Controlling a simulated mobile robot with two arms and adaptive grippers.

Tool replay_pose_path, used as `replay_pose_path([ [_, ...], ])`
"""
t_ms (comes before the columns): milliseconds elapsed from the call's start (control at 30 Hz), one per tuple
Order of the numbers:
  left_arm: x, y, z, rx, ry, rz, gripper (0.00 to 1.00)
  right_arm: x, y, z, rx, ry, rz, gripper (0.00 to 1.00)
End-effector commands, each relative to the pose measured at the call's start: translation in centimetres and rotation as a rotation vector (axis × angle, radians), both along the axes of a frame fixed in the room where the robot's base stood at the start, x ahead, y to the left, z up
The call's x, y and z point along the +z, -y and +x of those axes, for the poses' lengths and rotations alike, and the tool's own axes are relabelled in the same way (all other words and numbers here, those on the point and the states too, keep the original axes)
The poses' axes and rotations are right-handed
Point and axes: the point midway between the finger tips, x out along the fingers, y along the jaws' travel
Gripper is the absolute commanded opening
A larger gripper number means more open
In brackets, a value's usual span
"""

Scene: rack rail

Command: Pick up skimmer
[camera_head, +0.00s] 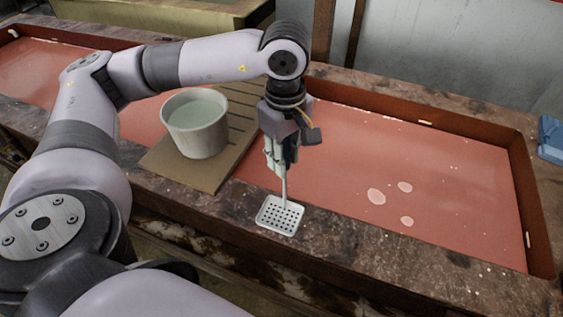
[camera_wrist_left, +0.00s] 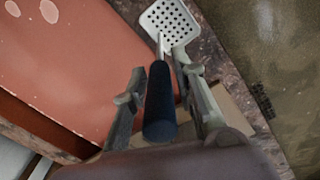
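The skimmer (camera_head: 280,215) has a white, square, perforated head and a thin pale shaft; the head lies at the front ledge of the basin. In the left wrist view its head (camera_wrist_left: 170,22) is at the top and its dark blue handle (camera_wrist_left: 160,100) points toward the camera. My left gripper (camera_head: 280,160) points down over the handle. In the left wrist view its fingers (camera_wrist_left: 162,88) stand on both sides of the handle, with visible gaps, so it looks open. In the head view the gripper hides most of the handle. My right gripper is not in view.
A white bucket of pale liquid (camera_head: 196,123) stands on a slatted brown board (camera_head: 190,172) left of the gripper. The basin of reddish liquid (camera_head: 340,160) has a stone rim (camera_head: 400,247). A blue object (camera_head: 551,139) sits at the far right. The front ledge right of the skimmer is clear.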

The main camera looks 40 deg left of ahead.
Motion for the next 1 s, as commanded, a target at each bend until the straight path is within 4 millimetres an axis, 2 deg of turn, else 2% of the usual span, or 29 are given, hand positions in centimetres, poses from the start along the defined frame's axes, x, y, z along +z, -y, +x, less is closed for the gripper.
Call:
replay_pose_path([
  [33, 0.0, 0.0, 0.0, 0.0, 0.0, 0.0, 0.2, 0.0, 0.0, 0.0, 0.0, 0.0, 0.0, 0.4],
  [333, 0.0, 0.0, 0.0, 0.0, 0.0, 0.0, 0.0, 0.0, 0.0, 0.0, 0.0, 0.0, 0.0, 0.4],
  [833, 0.2, 0.0, 0.0, 0.0, 0.002, 0.0, 0.0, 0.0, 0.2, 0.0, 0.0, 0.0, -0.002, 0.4],
  [1000, 1.1, 0.0, 0.1, 0.001, 0.005, -0.001, 0.0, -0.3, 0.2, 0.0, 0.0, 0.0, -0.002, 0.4],
])
